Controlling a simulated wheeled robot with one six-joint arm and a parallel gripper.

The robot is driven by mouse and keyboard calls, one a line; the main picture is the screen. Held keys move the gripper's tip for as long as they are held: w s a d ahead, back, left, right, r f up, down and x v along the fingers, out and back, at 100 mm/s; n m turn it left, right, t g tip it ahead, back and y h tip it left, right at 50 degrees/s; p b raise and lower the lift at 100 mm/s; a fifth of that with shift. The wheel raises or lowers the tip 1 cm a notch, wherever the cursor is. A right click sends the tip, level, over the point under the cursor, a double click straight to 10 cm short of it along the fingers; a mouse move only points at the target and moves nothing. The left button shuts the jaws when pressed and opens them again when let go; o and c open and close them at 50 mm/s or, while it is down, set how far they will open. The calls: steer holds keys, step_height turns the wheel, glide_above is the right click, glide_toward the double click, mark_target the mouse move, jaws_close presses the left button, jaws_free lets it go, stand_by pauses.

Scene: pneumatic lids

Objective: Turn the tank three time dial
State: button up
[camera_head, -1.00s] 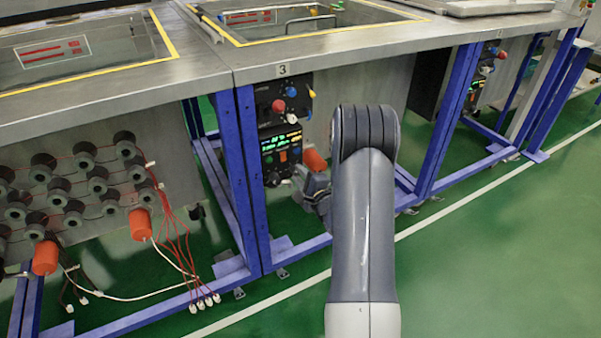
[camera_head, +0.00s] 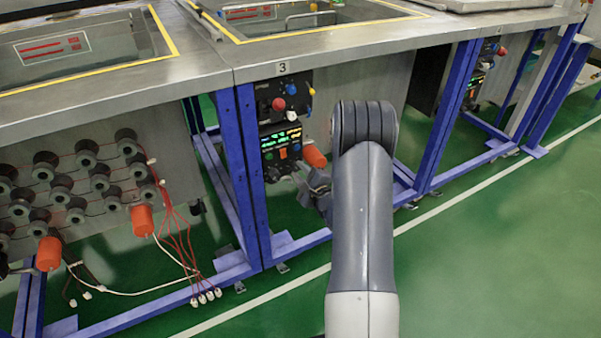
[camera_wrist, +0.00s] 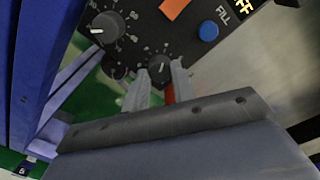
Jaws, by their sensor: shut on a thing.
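Tank three is marked by a "3" label (camera_head: 282,68) on the bench edge. Its control panel (camera_head: 268,160) hangs below, with a lit green and yellow display. In the wrist view two black dials with white pointer marks show. The lower dial (camera_wrist: 160,69) sits between the fingertips of my gripper (camera_wrist: 162,77), which is shut on it. The upper-left dial (camera_wrist: 109,27) stands clear of the fingers. I cannot read which of them is the time dial. In the head view my gripper (camera_head: 319,186) is by the panel's lower edge, partly hidden by my arm.
A blue FILL button (camera_wrist: 208,31) is on the same panel. Red and blue knobs (camera_head: 279,103) sit on the box above. Blue frame posts (camera_head: 250,180) stand left of the panel. An orange cylinder (camera_head: 314,156) is close by my gripper. Green floor is open at right.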

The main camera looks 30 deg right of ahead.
steer(key=o, duration=1)
steer(key=s+p, duration=0.1)
steer(key=s, duration=0.9)
steer(key=shift+s+d+r+p, duration=0.25)
steer(key=shift+s+p, duration=0.05)
steer(key=shift+s, duration=0.05)
steer(key=w, duration=0.3)
steer(key=w+b, duration=0.1)
steer(key=w, duration=0.7)
steer(key=shift+a+f+b, duration=0.3)
steer(key=shift+b, duration=0.05)
steer(key=shift+s, duration=0.1)
steer(key=shift+n, duration=0.3)
steer(key=shift+s+r, duration=0.1)
